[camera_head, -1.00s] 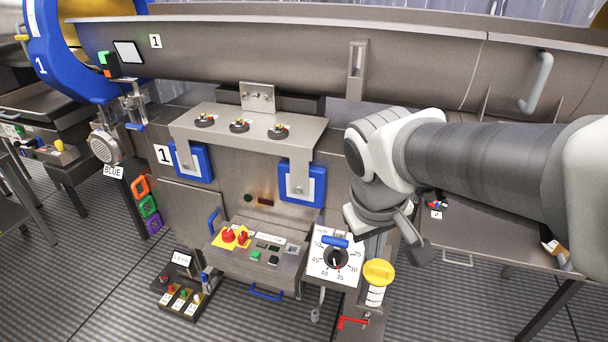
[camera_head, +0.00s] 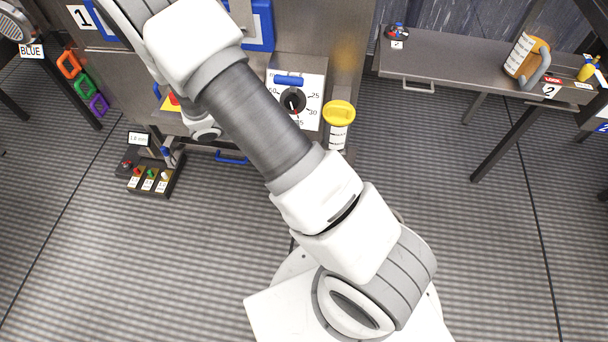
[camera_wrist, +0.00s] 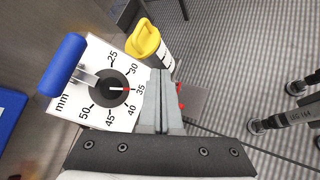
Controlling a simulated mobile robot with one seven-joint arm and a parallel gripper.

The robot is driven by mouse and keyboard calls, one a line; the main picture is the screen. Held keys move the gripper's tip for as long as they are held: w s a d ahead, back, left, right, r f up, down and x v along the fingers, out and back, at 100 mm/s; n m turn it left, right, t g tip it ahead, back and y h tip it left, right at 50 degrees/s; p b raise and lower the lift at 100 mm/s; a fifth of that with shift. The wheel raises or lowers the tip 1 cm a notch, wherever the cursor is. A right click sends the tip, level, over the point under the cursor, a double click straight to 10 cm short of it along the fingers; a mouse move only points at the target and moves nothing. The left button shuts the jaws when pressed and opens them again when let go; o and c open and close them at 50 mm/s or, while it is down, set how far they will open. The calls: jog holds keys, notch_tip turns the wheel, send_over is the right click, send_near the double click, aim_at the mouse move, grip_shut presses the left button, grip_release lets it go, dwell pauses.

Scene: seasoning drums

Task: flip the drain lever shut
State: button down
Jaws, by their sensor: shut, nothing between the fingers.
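My gripper (camera_wrist: 160,92) shows in the wrist view, its two fingers pressed together with nothing between them. A small red piece (camera_wrist: 181,97), which looks like part of the drain lever, shows just right of the fingers. The fingers hide most of it, and I cannot tell its position or whether they touch. In the head view my arm covers the area below the dial, and neither the lever nor my gripper shows.
A white dial plate (camera_wrist: 112,88) with a blue handle (camera_wrist: 64,62) stands left of the fingers. A yellow-lidded container (camera_wrist: 148,42) is beyond them. Open floor (camera_head: 470,240) lies at right.

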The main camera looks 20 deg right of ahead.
jog(key=s+d+f+n+t+y+b, duration=0.15)
jog(key=f+n+t+b, duration=0.55)
jog(key=f, duration=1.3)
jog(key=s+f+n+t+y, duration=0.1)
jog(key=s+f+n+t, duration=0.15)
jog(key=f+n, duration=1.35)
jog(key=w+d+f+m+b, duration=0.4)
jog(key=w+d+f, duration=0.2)
jog(key=w+f, duration=0.1)
jog(key=shift+w+a+r, duration=0.1)
jog(key=shift+w+r, duration=0.1)
jog(key=shift+r, duration=0.45)
jog(key=shift+w+a+r, duration=0.1)
jog(key=shift+w+r, duration=0.15)
jog(key=shift+r, duration=0.35)
jog(key=shift+w+a+r, duration=0.1)
jog(key=shift+w+r, duration=0.1)
jog(key=shift+r, duration=0.45)
jog(key=shift+r, duration=0.1)
